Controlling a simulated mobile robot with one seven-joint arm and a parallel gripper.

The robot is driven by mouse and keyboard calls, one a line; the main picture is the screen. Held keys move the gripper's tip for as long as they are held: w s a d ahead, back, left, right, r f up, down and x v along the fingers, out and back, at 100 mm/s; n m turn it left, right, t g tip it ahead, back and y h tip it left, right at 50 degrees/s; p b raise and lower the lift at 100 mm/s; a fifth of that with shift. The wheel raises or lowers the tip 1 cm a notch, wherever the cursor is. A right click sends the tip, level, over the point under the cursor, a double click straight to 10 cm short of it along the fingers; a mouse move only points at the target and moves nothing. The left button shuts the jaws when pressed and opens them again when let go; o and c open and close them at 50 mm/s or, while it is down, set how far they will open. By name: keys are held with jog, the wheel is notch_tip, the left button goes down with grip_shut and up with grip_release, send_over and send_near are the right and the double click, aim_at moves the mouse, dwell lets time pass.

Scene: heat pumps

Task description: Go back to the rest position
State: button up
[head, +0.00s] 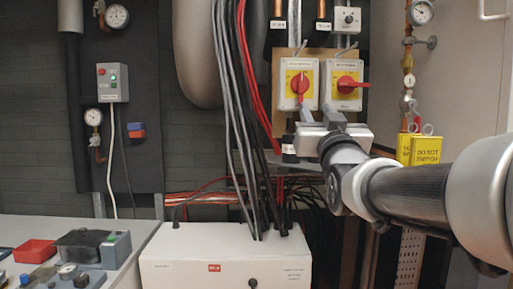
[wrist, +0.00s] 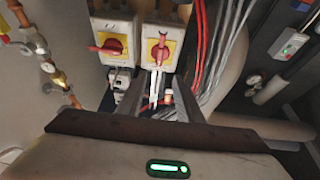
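My gripper (head: 320,114) is raised just below two yellow-faced switch boxes, with its two fingers apart and nothing between them. It also shows in the wrist view (wrist: 160,88). In the head view, the left switch (head: 299,85) has its red handle upright, and the right switch (head: 348,84) has its red handle lying level. In the wrist view their order is swapped: the level handle (wrist: 108,46) is left and the upright handle (wrist: 160,52) is right. The fingers appear clear of both handles. My arm comes in from the right.
Black and grey cables (head: 240,130) hang left of the switches into a white box (head: 225,258). Yellow "do not switch" tags (head: 426,150) hang close above my forearm. A bench (head: 135,236) with a red tray (head: 36,251) stands at lower left. Pipes with gauges line the right wall.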

jog(key=s+f+g, duration=0.8)
jog(key=s+f, duration=0.6)
jog(key=f, duration=0.4)
jog(key=s+f+g, duration=0.9)
jog(key=s+f, duration=0.5)
jog(key=f, duration=0.3)
notch_tip(320, 180, up, 25)
jog(key=p, duration=2.5)
jog(key=shift+a+r, duration=0.2)
jog(key=shift+a, duration=0.05)
jog(key=shift+d, duration=0.15)
